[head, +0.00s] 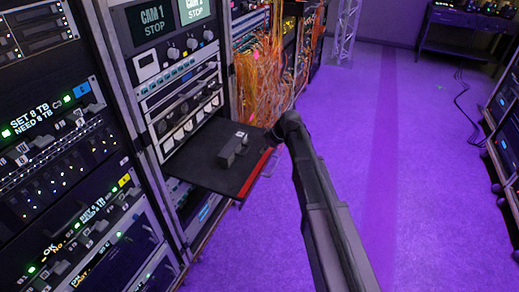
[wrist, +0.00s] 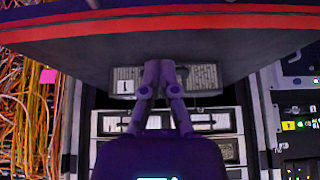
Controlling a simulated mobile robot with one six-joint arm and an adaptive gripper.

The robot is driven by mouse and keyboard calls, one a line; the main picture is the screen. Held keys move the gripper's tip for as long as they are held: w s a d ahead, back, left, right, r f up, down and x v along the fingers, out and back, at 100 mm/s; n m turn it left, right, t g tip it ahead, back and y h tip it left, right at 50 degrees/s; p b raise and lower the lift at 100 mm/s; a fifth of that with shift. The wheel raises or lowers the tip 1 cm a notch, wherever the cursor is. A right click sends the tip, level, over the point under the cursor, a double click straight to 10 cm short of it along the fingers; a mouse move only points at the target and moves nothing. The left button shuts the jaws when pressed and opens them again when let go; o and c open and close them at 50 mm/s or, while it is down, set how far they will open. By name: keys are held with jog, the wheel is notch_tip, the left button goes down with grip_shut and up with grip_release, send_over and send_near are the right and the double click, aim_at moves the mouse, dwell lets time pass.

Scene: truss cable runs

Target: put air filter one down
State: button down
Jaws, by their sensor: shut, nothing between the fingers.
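Air filter one (head: 232,151), a dark grey box with a small white label, rests on the black pull-out shelf (head: 205,172) with a red front edge. In the wrist view, the filter (wrist: 205,78) shows its grilled face on both sides of my fingers, with a label marked 1 at its left. My gripper (wrist: 159,72) is shut with nothing between its fingers. The fingertips are in front of the middle of the filter and hide that part. I cannot tell whether they touch it. In the head view my arm's end is at the shelf's right edge.
Equipment racks (head: 60,130) stand along the left, with rack units above and below the shelf. Orange cables (head: 260,65) hang just behind the shelf. The purple floor (head: 400,190) is open to the right, and a dark table (head: 465,30) stands at the back right.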

jog(key=p+v, duration=0.4)
jog(key=v, duration=0.2)
jog(key=shift+p, duration=0.3)
dwell(0.4)
jog(key=s+d+r+m+g+h+p, duration=0.1)
jog(key=s+d+r+m+h+p, duration=0.2)
jog(key=s+d+m, duration=0.4)
jog(key=s+d+r+m+g+h+p, duration=0.1)
jog(key=s+d+r+m+p, duration=0.5)
jog(key=s, duration=1.1)
jog(key=d+m+h+p, duration=0.1)
jog(key=d+p, duration=0.1)
jog(key=d, duration=0.2)
jog(key=shift+s+d+h+p, duration=0.2)
jog(key=shift+s+h+p, duration=0.1)
jog(key=shift+h, duration=0.1)
